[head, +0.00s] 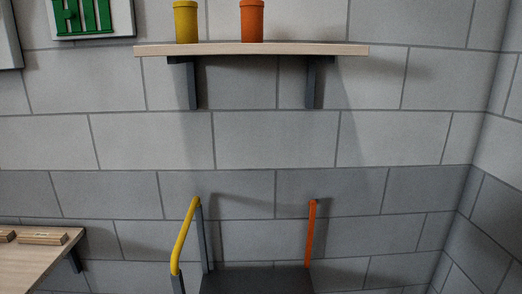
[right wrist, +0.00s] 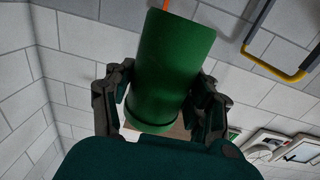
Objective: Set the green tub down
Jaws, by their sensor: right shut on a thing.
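The green tub (right wrist: 172,65) shows in the right wrist view, a plain cylinder with a rim band at its lower end in the picture. My right gripper (right wrist: 163,92) has a finger on each side of it and is shut on it. The tub appears tilted in that view. A small tan wooden patch (right wrist: 178,131) shows behind the tub; I cannot tell how far apart they are. In the head view neither the green tub nor either gripper shows.
A wooden wall shelf (head: 300,49) holds a yellow tub (head: 186,22) and an orange tub (head: 252,21), with its right part clear. Below is a dark surface (head: 255,281) between yellow (head: 184,237) and orange (head: 311,232) rails. A wooden ledge (head: 35,264) holding wooden pieces is lower left.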

